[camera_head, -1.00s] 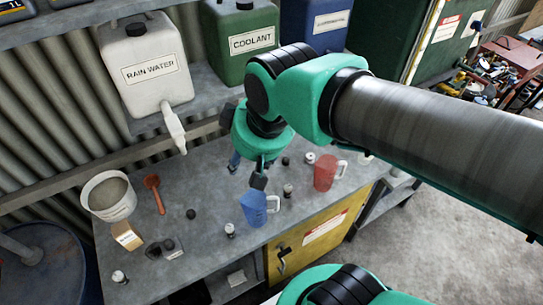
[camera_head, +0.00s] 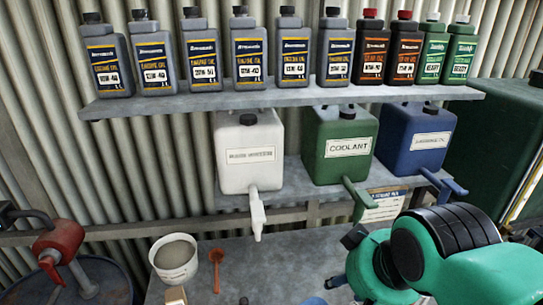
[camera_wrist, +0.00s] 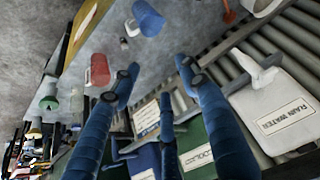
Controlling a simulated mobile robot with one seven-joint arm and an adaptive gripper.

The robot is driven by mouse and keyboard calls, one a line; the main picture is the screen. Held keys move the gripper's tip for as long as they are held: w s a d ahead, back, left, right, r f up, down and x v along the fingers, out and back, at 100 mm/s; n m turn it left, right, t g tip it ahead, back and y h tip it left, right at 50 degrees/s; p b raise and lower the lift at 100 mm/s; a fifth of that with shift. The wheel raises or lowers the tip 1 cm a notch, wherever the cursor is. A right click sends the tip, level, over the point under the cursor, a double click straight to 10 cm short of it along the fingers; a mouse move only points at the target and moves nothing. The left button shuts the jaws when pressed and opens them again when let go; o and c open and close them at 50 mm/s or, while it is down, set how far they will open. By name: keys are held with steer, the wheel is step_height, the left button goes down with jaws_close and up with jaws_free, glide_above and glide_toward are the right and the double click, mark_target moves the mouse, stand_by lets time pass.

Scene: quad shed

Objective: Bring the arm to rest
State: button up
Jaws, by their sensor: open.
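Nothing is between the fingers. A blue jug (camera_wrist: 148,18) and a red jug (camera_wrist: 97,72) appear beyond the fingertips, apart from them. In the head view my green and black arm fills the lower right, in front of the bench. The fingertips cannot be made out clearly there.
A white rain water can (camera_head: 250,178), a green coolant can (camera_head: 338,165) and a blue can (camera_head: 417,125) stand on a shelf with taps jutting out. Bottles line the shelf (camera_head: 290,100) above.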

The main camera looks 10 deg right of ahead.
step_height(320, 180, down, 4)
steer(key=b, duration=0.3)
steer(key=shift+f, duration=0.1)
